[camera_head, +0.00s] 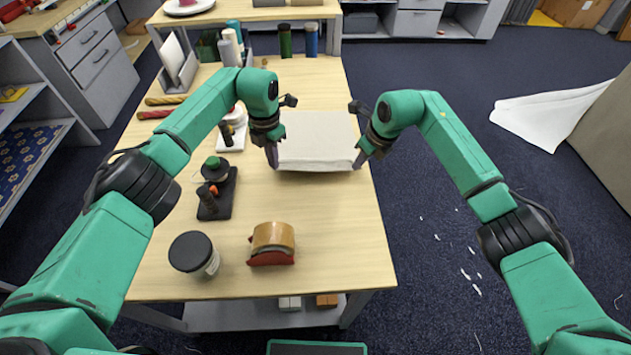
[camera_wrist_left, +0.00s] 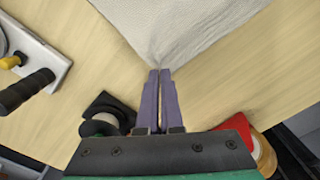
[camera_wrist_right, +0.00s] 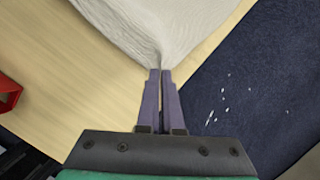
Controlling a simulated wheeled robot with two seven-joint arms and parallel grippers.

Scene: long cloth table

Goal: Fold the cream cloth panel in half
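The cream cloth panel (camera_head: 316,137) lies on the wooden table, right of its middle, as a roughly square, layered-looking piece with a thick near edge. Its near corners are at my two grippers. My left gripper (camera_head: 272,163) is at the near left corner, its fingers together with the cloth (camera_wrist_left: 185,28) drawn to a point at the tips. My right gripper (camera_head: 360,161) is at the near right corner, fingers together, with the cloth (camera_wrist_right: 165,25) pinched into folds at the tips.
A tape dispenser (camera_head: 272,244), a dark-lidded jar (camera_head: 194,254) and a black stand with a green-topped spool (camera_head: 216,188) are on the table's near left. Bottles (camera_head: 285,40) stand at the back. The table's right edge is close beside the cloth.

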